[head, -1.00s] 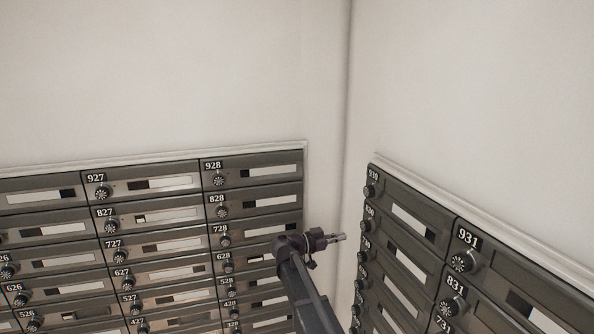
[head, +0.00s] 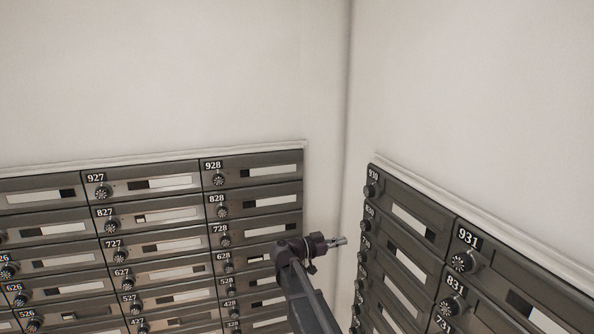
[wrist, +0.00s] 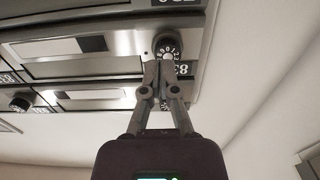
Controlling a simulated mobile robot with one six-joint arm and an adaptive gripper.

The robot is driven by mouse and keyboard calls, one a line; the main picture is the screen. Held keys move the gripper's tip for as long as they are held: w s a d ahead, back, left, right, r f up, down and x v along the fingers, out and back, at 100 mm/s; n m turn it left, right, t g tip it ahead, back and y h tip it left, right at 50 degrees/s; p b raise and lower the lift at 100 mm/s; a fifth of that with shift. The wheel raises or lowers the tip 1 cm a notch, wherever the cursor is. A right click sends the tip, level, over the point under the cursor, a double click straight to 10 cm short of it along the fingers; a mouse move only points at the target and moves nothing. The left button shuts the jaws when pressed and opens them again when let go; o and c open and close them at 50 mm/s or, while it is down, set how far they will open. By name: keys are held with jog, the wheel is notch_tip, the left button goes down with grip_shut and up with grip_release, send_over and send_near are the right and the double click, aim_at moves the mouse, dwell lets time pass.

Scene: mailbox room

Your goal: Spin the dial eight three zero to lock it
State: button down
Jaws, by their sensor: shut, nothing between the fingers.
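The dial of box 830 (wrist: 167,46) is a black round knob with white numerals in the wrist view, which shows the boxes upside down. Its number plate (wrist: 182,70) is partly hidden behind a finger. In the head view this dial (head: 368,223) is on the right-hand wall, below box 930. My gripper (wrist: 160,64) is shut and empty, with its fingertips right at the dial's edge in the picture. I cannot tell whether they touch it. In the head view my gripper (head: 343,240) points right, toward the right-hand boxes.
The left bank of mailboxes (head: 150,215) stands behind my arm, with box 928 at its top right. Box 931 (head: 468,238) is right of the near column on the right wall. The wall above both banks is bare.

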aim_at(369, 234)
jog(key=shift+d, duration=0.15)
jog(key=shift+x, duration=3.35)
jog(key=shift+w+r+p, duration=0.2)
jog(key=shift+r+p, duration=0.1)
jog(key=shift+p, duration=0.1)
jog(key=shift+w, duration=0.4)
jog(key=shift+f+b, duration=0.45)
jog(key=shift+b, duration=0.05)
jog(key=shift+a, duration=0.3)
jog(key=shift+v, duration=2.95)
